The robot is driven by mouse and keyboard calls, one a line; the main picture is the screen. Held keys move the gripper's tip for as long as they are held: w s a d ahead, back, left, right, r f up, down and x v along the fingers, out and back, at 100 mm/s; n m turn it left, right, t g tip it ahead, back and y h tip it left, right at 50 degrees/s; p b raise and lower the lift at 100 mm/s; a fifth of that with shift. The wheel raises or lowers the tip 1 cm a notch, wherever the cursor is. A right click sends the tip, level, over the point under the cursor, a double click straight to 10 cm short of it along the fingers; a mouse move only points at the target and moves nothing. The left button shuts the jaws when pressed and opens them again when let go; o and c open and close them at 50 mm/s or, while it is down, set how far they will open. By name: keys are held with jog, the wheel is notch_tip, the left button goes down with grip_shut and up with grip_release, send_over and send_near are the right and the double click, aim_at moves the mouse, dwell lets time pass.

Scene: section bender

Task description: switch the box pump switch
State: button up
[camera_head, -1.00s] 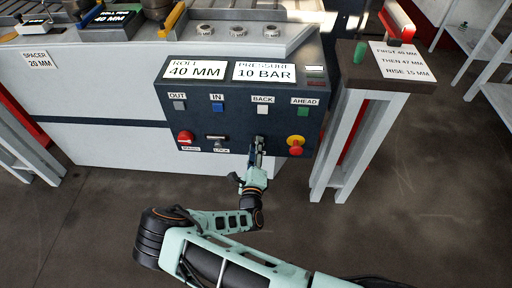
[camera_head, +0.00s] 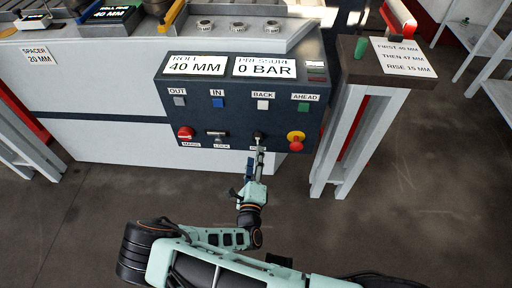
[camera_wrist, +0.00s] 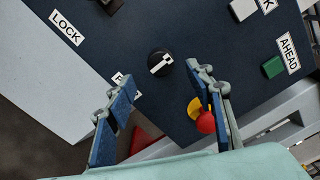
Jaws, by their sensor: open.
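The pump switch is a black rotary knob with a white pointer line (camera_wrist: 160,63), on the dark control panel (camera_head: 235,115). In the head view the knob (camera_head: 258,135) sits in the lower row, between the lock switch (camera_head: 215,134) and the red-and-yellow stop button (camera_head: 296,141). A label beside it is mostly hidden by my finger; only a "P" shows in the wrist view. My gripper (camera_wrist: 164,88) is open and empty, just short of the knob. In the wrist view the knob appears between and beyond the fingertips, apparently untouched.
The panel displays read roll 40 MM and pressure 0 BAR (camera_head: 265,67). Buttons out, in, back and ahead (camera_head: 303,107) line the row above. A red mains switch (camera_head: 186,133) is at left. A stand with a note (camera_head: 403,57) is at right. Floor before the panel is clear.

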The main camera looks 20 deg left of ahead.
jog(key=v, duration=0.5)
jog(key=shift+d, duration=0.1)
dwell(0.3)
